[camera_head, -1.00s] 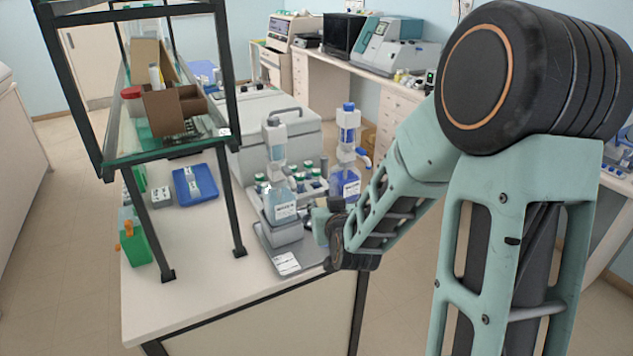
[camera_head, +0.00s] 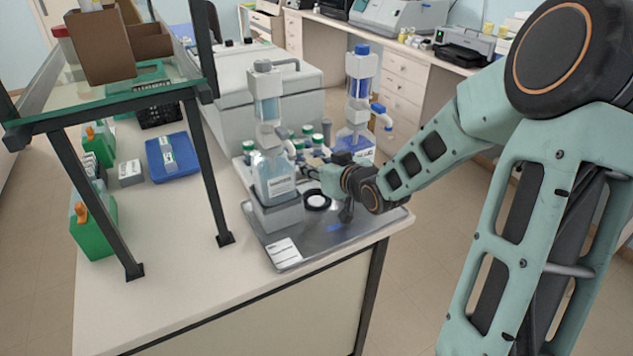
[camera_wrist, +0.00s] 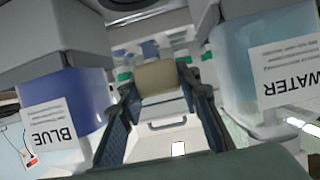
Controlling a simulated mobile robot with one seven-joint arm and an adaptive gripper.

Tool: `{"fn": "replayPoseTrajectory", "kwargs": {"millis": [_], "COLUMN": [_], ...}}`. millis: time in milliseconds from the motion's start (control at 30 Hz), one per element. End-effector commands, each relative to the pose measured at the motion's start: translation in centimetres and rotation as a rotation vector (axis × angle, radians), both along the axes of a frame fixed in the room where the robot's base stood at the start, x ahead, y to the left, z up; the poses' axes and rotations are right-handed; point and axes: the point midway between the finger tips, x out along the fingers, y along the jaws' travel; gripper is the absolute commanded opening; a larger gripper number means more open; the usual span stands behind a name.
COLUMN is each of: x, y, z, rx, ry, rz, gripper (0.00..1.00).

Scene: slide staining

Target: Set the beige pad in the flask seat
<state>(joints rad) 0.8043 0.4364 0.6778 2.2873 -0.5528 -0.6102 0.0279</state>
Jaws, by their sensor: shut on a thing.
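My gripper (camera_wrist: 157,80) is shut on the beige pad (camera_wrist: 156,77), which sits between its two fingers in the wrist view. In the head view my gripper (camera_head: 308,172) reaches in between the water bottle (camera_head: 273,178) and the blue bottle (camera_head: 358,108); the pad cannot be made out there. A dark ring with a pale centre (camera_head: 317,201) lies on the metal tray (camera_head: 330,233), in front of my gripper; it may be the flask seat. In the wrist view, the BLUE bottle (camera_wrist: 58,95) is left and the WATER bottle (camera_wrist: 265,65) right, both inverted.
Several green-capped bottles (camera_head: 308,131) stand in a rack behind my gripper. A large grey box (camera_head: 275,95) is behind them. A glass shelf (camera_head: 110,98) on dark posts and a blue case (camera_head: 172,155) are at left. The tabletop (camera_head: 195,265) in front is clear.

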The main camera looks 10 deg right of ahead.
Motion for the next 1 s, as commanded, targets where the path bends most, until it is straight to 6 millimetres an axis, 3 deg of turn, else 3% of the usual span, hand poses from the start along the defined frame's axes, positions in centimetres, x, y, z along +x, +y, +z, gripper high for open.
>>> {"fn": "replayPoseTrajectory", "kwargs": {"millis": [367,800,1000], "x": [0.1,0.1,0.1], "y": [-0.2,-0.2,-0.2], "z": [-1.9,-6.7,-7.5], "rx": [-0.006,-0.006,-0.005], "ry": [-0.002,-0.001,-0.001], "rz": [0.02,0.019,0.018], "gripper": [0.15,0.15,0.15]}}
